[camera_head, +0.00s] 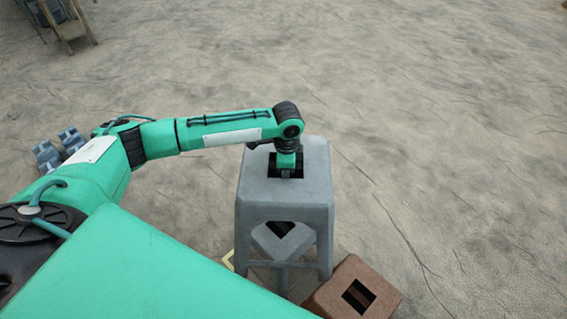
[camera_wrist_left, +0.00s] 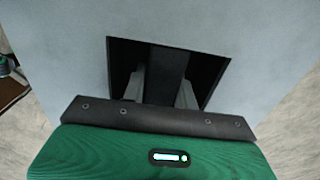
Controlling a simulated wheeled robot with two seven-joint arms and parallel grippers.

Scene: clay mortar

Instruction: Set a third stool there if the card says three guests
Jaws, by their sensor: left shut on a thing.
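A tall grey stool (camera_head: 317,180) with a square hole in its seat stands out in the middle of the head view. My left gripper (camera_head: 286,172) reaches down into that hole. In the left wrist view the fingers (camera_wrist_left: 160,85) are inside the dark hole of the grey seat (camera_wrist_left: 260,40), shut on the stool around a dark bar. A brown stool (camera_head: 335,292) with a dark square hole is at the lower right of it. Another grey seat (camera_head: 268,240) with a hole shows lower, between the grey stool's legs. No card is visible. My right gripper is not in view.
Pale, cracked ground is open to the right and behind. Wooden furniture (camera_head: 70,28) stands at the far upper left. Two small blue-grey objects (camera_head: 47,154) lie beside my left arm. A cream edge (camera_head: 229,259) shows left of the grey stool.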

